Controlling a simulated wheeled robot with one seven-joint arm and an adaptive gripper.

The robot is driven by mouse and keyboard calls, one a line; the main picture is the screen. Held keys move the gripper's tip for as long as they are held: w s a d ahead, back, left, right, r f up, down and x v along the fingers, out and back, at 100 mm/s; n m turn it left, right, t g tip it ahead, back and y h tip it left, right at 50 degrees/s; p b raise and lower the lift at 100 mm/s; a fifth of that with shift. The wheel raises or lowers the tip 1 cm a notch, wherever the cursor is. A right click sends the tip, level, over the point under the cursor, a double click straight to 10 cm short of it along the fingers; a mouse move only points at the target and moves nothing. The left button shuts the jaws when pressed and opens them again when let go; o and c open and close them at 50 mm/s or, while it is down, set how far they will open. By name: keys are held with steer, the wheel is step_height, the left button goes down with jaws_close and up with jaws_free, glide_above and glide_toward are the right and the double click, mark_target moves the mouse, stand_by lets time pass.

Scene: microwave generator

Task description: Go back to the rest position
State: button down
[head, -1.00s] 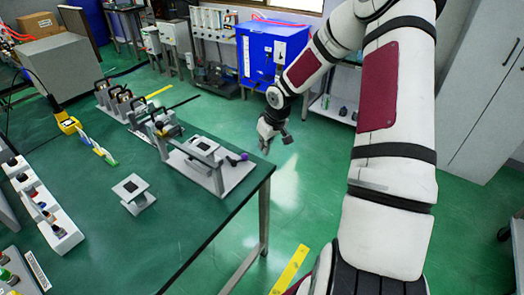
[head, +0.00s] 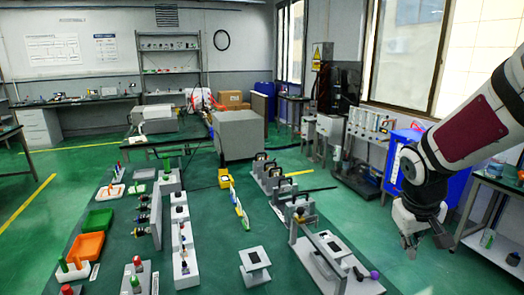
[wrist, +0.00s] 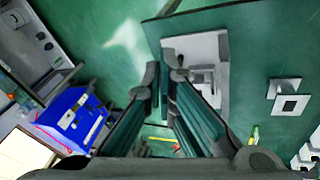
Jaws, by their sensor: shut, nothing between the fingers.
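My gripper (head: 424,242) hangs at the right of the head view, beyond the right edge of the green-topped table, with its fingers pointing down. In the wrist view its fingers (wrist: 164,78) are shut with nothing held between them. The arm comes in from the upper right of the head view. A white fixture with a clamp frame (head: 330,262) stands on the table to the left of my gripper and apart from it. It also shows just beyond the fingers in the wrist view (wrist: 208,48).
A blue cabinet (head: 399,160) stands behind my arm. A small white stand (head: 254,265) and an orange bin (head: 87,246) are on the table. A grey box (head: 238,135) sits at the table's far end. Green floor is clear below my gripper.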

steer(key=s+a+r+t+y, duration=0.1)
steer(key=s+a+r, duration=0.4)
steer(key=s, duration=0.5)
steer(key=s+a+r+t+y, duration=0.1)
steer(key=s+a+r+y, duration=0.1)
steer(key=s+a+r, duration=0.3)
steer(key=s+a, duration=0.3)
steer(key=s, duration=0.2)
steer(key=shift+a+r+m, duration=0.2)
steer(key=shift+r+m, duration=0.1)
steer(key=shift+m, duration=0.1)
stand_by(0.5)
